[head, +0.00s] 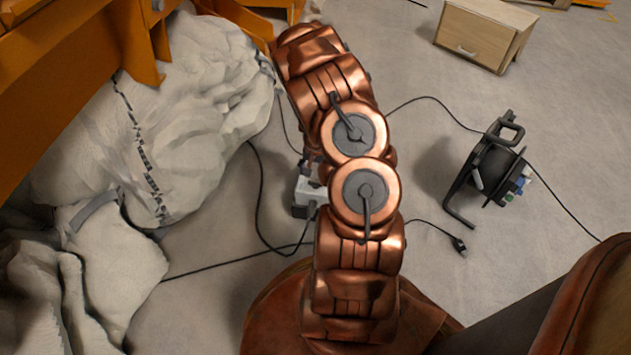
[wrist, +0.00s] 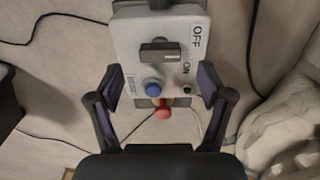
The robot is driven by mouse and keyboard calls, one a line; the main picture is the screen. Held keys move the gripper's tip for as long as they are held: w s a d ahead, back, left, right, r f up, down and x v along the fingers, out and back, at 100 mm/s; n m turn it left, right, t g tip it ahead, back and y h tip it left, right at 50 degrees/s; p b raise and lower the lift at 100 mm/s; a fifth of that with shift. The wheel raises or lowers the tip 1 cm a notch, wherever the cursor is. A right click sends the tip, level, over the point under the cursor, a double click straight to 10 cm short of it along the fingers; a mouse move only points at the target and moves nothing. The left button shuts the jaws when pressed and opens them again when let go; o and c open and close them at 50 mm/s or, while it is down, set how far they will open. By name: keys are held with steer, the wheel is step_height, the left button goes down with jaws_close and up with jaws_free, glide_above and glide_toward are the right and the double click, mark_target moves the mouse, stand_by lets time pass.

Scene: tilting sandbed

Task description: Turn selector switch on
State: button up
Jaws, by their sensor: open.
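A light grey control box (wrist: 125,45) fills the upper middle of the wrist view. It carries a dark selector switch (wrist: 160,52), whose handle lies crosswise in the picture. OFF and ON labels stand along the box's right side, OFF above ON. A blue button (wrist: 152,88) and a small green spot (wrist: 187,91) lie below the switch. My gripper (wrist: 160,84) is open and empty, its fingers on either side of the box's lower part, with the switch beyond the fingertips. In the head view the box (head: 306,196) is partly hidden behind my arm, and my gripper is hidden.
A red knob (wrist: 163,112) shows near the box's lower end. Large pale sacks (head: 190,110) lie at left beside an orange frame (head: 45,90). A cable reel (head: 492,170) stands at right, a wooden cabinet (head: 484,33) behind. Black cables cross the floor; some floor is clear.

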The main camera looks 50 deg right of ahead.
mark_target(316, 180)
step_height(316, 180, down, 4)
steer(key=shift+f+b, duration=0.25)
steer(key=shift+b, duration=0.3)
steer(key=c, duration=1.2)
